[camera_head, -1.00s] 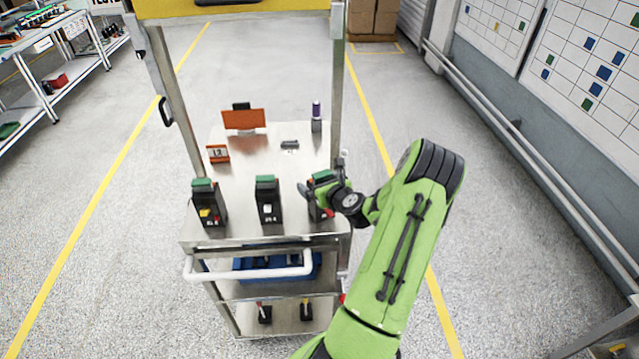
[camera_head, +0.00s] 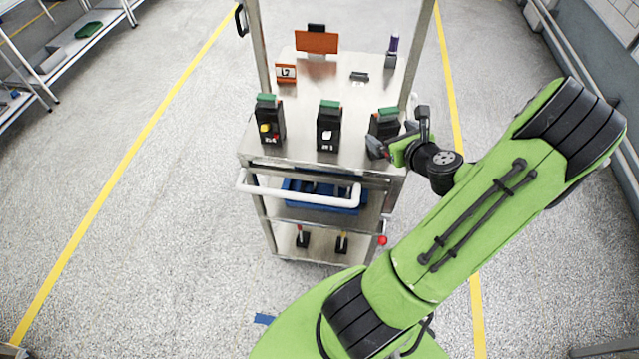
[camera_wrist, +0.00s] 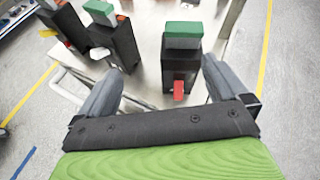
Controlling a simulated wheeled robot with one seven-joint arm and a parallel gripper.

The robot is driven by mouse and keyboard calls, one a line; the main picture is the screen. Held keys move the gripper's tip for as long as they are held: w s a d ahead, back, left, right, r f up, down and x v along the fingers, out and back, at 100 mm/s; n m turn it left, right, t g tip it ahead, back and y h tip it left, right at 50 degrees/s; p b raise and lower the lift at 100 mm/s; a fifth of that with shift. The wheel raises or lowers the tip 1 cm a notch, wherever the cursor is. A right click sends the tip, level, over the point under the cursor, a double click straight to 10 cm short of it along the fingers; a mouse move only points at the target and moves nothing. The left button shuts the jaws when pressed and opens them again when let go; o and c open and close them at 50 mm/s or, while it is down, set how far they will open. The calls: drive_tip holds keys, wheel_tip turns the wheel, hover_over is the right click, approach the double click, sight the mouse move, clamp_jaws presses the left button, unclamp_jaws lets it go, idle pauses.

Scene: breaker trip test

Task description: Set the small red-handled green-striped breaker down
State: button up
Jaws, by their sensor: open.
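The small black breaker with a green top band and a red handle stands upright on the steel cart top at the right of the front row (camera_head: 384,121); its red handle shows in the wrist view (camera_wrist: 179,90). My gripper (camera_head: 399,134) is open in front of this breaker. In the wrist view the two grey fingers (camera_wrist: 162,68) are spread wide, with the breaker between and just beyond their tips. Bare gaps show on both sides, and neither finger visibly touches it. In the head view my gripper hides its lower part.
A white-handled breaker (camera_head: 329,127) and a yellow-handled breaker (camera_head: 269,120) stand to its left. Behind are an orange panel (camera_head: 317,42), an L2 sign (camera_head: 286,73) and a purple-topped item (camera_head: 392,48). Cart posts rise at both sides; a white handle bar (camera_head: 300,192) crosses the front.

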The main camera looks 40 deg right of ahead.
drive_tip(key=w+a+r+n+g+y, duration=0.2)
drive_tip(key=w+a+r+n+y, duration=0.1)
drive_tip(key=a+n, duration=0.8)
drive_tip(key=w+a+r+n+g+y, duration=0.2)
drive_tip(key=w+a+n+g+y, duration=0.1)
drive_tip(key=a+n, duration=0.75)
drive_tip(key=s+a+r+n+g+h, duration=0.1)
drive_tip(key=s+a+r+n, duration=0.3)
drive_tip(key=s+a+n, duration=0.35)
drive_tip(key=s+a+r+n+g, duration=0.1)
drive_tip(key=s+a+r+n, duration=0.4)
drive_tip(key=s+n, duration=0.4)
drive_tip(key=shift+n, duration=0.3)
drive_tip(key=shift+s+d+b+x, duration=0.1)
drive_tip(key=shift+s+b+x, duration=0.05)
drive_tip(key=shift+b+x, duration=1)
drive_tip(key=shift+s+d+b+x, duration=0.15)
drive_tip(key=shift+b+x, duration=0.85)
drive_tip(key=shift+x, duration=0.3)
